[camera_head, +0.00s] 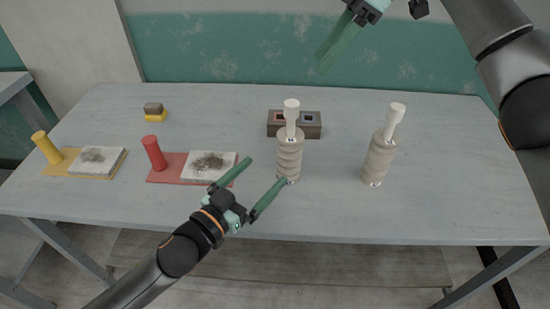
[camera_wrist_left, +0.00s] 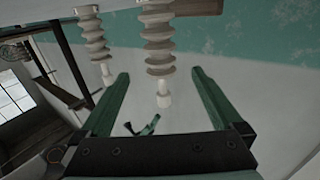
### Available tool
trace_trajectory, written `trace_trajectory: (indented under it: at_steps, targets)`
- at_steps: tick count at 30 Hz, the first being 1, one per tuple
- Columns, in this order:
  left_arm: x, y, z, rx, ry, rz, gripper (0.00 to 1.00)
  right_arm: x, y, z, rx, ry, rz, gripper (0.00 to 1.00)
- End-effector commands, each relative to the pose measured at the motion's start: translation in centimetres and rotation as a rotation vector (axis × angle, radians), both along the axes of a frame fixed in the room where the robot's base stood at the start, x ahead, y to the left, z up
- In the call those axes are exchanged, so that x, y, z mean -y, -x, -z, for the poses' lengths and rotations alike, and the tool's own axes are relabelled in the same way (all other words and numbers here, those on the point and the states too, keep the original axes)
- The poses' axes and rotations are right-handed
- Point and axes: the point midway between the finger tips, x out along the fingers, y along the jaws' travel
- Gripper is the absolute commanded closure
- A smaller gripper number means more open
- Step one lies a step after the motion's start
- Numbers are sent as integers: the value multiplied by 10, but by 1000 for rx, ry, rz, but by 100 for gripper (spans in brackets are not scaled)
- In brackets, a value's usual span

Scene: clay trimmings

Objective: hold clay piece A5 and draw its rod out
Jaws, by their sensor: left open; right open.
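Two beige ribbed clay pieces with white rods sticking out of their tops stand on the table. The left clay piece (camera_head: 289,158) has an upright rod (camera_head: 291,112). The right clay piece (camera_head: 379,160) leans a little, its rod (camera_head: 394,120) tilted right. I cannot read which is A5. My left gripper (camera_head: 267,170) is open and empty, its right fingertip close to the left piece's lower part. The left wrist view shows both pieces upside down, the nearer one (camera_wrist_left: 158,48) between the open fingers. My right gripper (camera_head: 328,58) is open and raised at the back, above the table.
A brown box (camera_head: 312,131) with openings stands behind the left piece. A red board (camera_head: 166,175) and a yellow board (camera_head: 57,166) each hold a dirty white pad and a cylinder. A yellow-and-brown block (camera_head: 154,112) lies behind. The table's right side is clear.

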Motion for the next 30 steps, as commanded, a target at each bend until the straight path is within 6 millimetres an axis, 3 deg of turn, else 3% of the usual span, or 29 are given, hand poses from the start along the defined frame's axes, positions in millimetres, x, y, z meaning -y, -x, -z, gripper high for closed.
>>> trace_trajectory:
  at_steps: [16,23,30]
  targets:
    - [51,-78,-1,4,-2,0,0,0,0,0,0,0,0,50]
    - [61,-93,0,2,-3,1,0,0,0,0,0,0,0,50]
    - [62,-95,0,2,-3,1,0,0,0,0,0,0,0,50]
